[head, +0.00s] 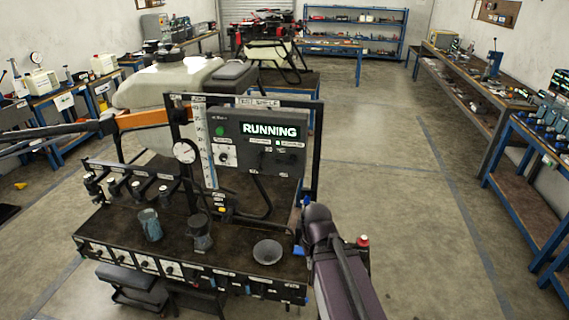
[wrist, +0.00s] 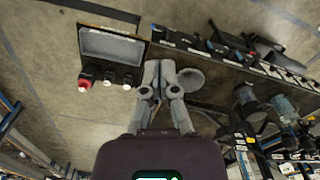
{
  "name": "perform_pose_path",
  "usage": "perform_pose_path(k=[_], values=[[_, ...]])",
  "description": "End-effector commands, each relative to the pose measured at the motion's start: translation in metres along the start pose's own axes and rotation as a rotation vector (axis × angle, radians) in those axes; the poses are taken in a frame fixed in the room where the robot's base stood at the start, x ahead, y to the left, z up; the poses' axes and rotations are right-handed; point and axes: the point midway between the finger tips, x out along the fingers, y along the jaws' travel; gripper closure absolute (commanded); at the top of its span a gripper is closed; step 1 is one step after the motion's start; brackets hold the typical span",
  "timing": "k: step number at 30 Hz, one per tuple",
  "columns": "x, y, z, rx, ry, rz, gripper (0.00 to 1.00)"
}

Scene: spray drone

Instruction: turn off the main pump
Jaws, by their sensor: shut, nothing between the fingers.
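The control box (head: 258,142) stands upright on the back panel of the test bench. Its display (head: 270,131) reads RUNNING in lit letters. A green light (head: 219,131) and a round knob (head: 223,155) are at its left, and small dark controls (head: 290,158) sit below the display. Their labels are too small to read. My gripper (wrist: 159,66) is shut and empty in the wrist view, over the bench's edge area. In the head view, my arm stands in front of the bench's right end, and I cannot make out the fingers. The wrist view does not show the display.
A red-topped part (wrist: 85,83) shows beside a grey tray (wrist: 112,45) in the wrist view. A funnel-like bowl (head: 267,252), a grey jug (head: 150,224) and a dark cup (head: 200,232) stand on the bench top.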

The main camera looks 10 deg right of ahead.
Motion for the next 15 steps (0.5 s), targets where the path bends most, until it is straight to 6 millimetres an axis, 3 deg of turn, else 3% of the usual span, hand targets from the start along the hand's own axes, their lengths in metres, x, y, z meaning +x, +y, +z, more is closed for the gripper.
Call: perform_pose_path(k=[8,15], values=[[-0.009,-0.001,-0.010,0.010,0.016,-0.010,1.00],[-0.034,-0.003,-0.043,0.044,0.068,-0.046,1.00]])
